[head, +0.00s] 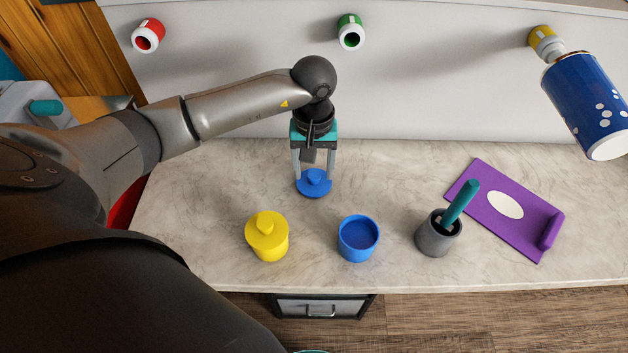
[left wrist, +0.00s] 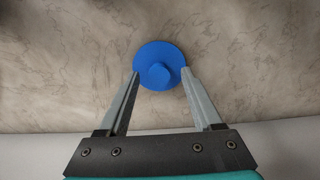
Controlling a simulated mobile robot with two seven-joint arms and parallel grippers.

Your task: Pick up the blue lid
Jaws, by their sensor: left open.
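The blue lid (head: 314,186) lies on the marble-look counter, knob up, toward the back wall. My left gripper (head: 314,177) points down over it, open, with its two fingers on either side of the lid's knob. In the left wrist view the lid (left wrist: 160,58) shows just ahead between the open fingertips (left wrist: 160,74), its knob in the middle of the gap. I cannot tell whether the fingers touch the lid. The open blue jar (head: 358,240) stands nearer the counter's front edge, to the lid's right. My right gripper is not in view.
A yellow lidded jar (head: 268,238) stands left of the blue jar. A grey pot (head: 437,238) with a teal-handled tool and a purple board (head: 490,225) are to the right. Red, green and yellow-ended rolls (head: 350,32) stick out from the white wall behind.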

